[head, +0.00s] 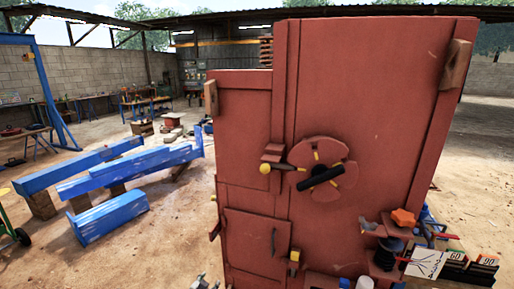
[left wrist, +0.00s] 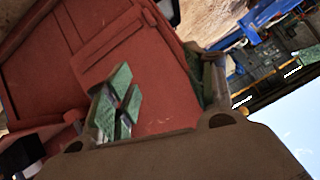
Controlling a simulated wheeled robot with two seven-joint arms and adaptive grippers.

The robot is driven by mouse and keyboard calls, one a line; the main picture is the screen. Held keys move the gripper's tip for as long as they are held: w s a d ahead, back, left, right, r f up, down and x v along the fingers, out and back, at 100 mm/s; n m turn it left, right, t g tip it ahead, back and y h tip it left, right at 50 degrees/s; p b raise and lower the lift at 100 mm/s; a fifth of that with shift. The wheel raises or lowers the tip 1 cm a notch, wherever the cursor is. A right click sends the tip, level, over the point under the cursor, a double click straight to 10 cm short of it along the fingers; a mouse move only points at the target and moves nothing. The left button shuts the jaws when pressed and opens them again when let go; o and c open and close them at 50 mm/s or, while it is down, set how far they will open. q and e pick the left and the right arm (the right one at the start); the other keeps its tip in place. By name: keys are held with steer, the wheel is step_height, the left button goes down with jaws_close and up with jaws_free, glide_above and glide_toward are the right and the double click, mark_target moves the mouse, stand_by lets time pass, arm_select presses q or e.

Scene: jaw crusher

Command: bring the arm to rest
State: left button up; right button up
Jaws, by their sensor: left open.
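The red jaw crusher (head: 350,90) stands upright and fills the middle and right of the head view. Its front carries a round hub with a black bar (head: 320,178), a yellow-tipped lever (head: 266,168) and a small lower door (head: 256,243). My left gripper shows in the left wrist view (left wrist: 162,88), open, with green pads on its fingers and nothing between them. The red crusher body (left wrist: 90,45) lies beyond the fingers; I cannot tell the exact gap. A small grey part (head: 201,283) at the bottom edge of the head view may be this gripper. My right gripper is not in view.
An orange knob (head: 403,218) and a cluster of small items with numbered cards (head: 487,260) sit at the crusher's lower right. Blue beams (head: 130,172) lie on blocks at the left. Open dirt floor (head: 160,250) lies between them and the crusher.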

arm_select(q)
steer(key=s+a+f+n+g+y, duration=0.1)
steer(key=s+a+f+g, duration=0.2)
steer(key=s+f, duration=0.95)
steer(key=s+a+f+n+g+y, duration=0.15)
steer(key=s+a+f, duration=0.25)
steer(key=s+f, duration=0.8)
steer(key=s+f+g, duration=0.2)
steer(key=s+f, duration=0.2)
steer(key=s, duration=1.4)
steer(key=s+d+f+n+g, duration=0.1)
steer(key=s+f+g, duration=0.2)
steer(key=s, duration=1.6)
steer(key=shift+s+d+f+h, duration=0.2)
steer(key=shift+f+h, duration=0.25)
steer(key=shift+f, duration=0.4)
steer(key=shift+g, duration=0.25)
